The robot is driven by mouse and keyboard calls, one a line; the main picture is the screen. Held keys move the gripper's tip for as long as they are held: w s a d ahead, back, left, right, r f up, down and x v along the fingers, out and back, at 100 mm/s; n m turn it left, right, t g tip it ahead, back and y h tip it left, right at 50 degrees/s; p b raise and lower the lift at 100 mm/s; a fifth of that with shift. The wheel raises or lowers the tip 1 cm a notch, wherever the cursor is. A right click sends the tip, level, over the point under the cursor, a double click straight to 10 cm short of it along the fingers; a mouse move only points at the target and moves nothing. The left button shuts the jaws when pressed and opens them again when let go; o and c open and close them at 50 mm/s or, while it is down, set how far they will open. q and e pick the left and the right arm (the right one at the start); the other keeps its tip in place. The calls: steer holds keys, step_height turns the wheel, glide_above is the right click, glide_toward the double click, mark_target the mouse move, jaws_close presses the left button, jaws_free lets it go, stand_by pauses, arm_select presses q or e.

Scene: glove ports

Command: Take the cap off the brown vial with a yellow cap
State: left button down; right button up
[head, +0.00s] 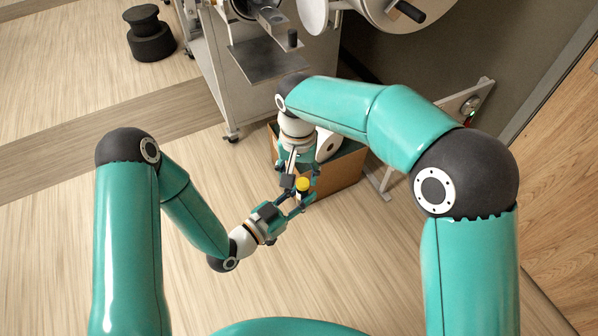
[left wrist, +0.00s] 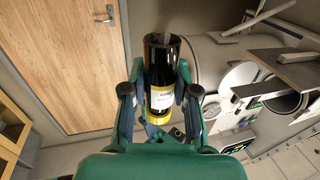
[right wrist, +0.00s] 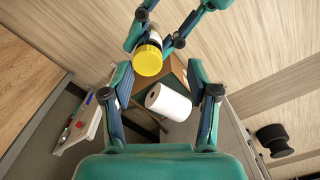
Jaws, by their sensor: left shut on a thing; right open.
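The brown vial (left wrist: 160,62) with a pale label is held between the fingers of my left gripper (head: 291,198), which is shut on its body. In the left wrist view its dark end points to the top of the picture. Its yellow cap (head: 302,184) faces up in the head view and is on the vial. My right gripper (right wrist: 162,78) is open, close to the vial. In the right wrist view the yellow cap (right wrist: 148,61) lies ahead of the open fingers, nearer the left one; I see no contact. The right fingertips are partly hidden in the head view.
A cardboard box (head: 347,178) holding a white roll (head: 327,146) stands on the floor under my right wrist. A metal cart (head: 215,75) and equipment stand behind it. A black stepped stool (head: 150,38) is at the back left. The front floor is clear.

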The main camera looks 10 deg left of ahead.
steer(key=shift+c, duration=0.2)
steer(key=c, duration=1.1)
arm_select(q)
steer(key=shift+s+d, duration=0.1)
steer(key=shift+d, duration=0.05)
arm_select(e)
steer(key=shift+a, duration=0.1)
jaws_close()
steer(key=shift+r, duration=0.15)
step_height(320, 180, up, 2)
steer(key=shift+r, duration=0.1)
